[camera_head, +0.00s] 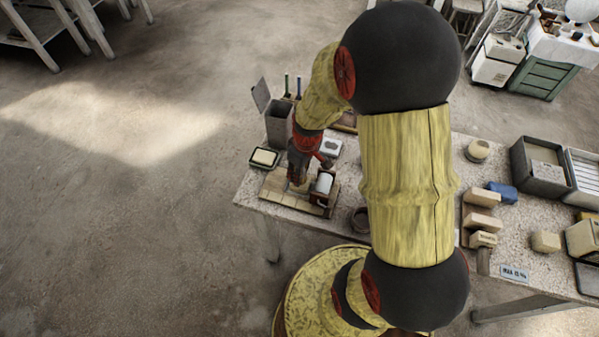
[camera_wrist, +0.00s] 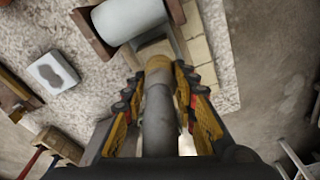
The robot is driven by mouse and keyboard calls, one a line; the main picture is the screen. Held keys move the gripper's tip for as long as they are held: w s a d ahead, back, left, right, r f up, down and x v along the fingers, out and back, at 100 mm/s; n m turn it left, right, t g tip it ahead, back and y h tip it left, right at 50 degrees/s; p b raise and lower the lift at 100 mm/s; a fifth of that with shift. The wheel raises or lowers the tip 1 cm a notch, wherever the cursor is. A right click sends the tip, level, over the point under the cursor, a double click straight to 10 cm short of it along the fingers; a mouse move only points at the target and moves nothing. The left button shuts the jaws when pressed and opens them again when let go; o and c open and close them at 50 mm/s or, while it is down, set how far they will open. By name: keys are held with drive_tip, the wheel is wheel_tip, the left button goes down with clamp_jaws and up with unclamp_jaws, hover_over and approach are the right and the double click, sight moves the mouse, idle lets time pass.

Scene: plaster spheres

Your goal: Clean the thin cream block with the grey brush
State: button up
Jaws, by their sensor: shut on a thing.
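My gripper (camera_wrist: 180,98) is shut on a grey, round-bodied thing with a tan end, which looks like the grey brush (camera_wrist: 158,112). Its bristles cannot be made out. In the head view my gripper (camera_head: 297,181) is low over a wooden board (camera_head: 271,194) with pale tiles, left of a white roller in a brown holder (camera_head: 324,183). A thin cream block (camera_head: 264,157) lies in a dark shallow tray just left of my gripper. I cannot tell if the held thing touches the board.
The roller (camera_wrist: 128,18) is close ahead in the wrist view. A white block with a grey patch (camera_wrist: 52,72) lies to its left. A grey bin (camera_head: 278,122) stands behind my gripper. Several blocks (camera_head: 482,197) are at the table's right. Open floor lies left of the table.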

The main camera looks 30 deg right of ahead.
drive_tip(key=shift+f+b, duration=0.4)
drive_tip(key=shift+f, duration=0.15)
drive_tip(key=shift+s+a+r, duration=0.15)
drive_tip(key=shift+s+a, duration=0.2)
drive_tip(key=shift+a, duration=0.1)
drive_tip(key=shift+s+a, duration=0.4)
drive_tip(key=shift+a, duration=0.1)
drive_tip(key=shift+w+d, duration=0.75)
drive_tip(key=shift+d, duration=0.2)
drive_tip(key=shift+w+d, duration=0.75)
drive_tip(key=shift+d, duration=0.2)
drive_tip(key=shift+s+a, duration=0.7)
drive_tip(key=shift+a, duration=0.2)
drive_tip(key=shift+s+a, duration=0.8)
drive_tip(key=shift+a, duration=0.2)
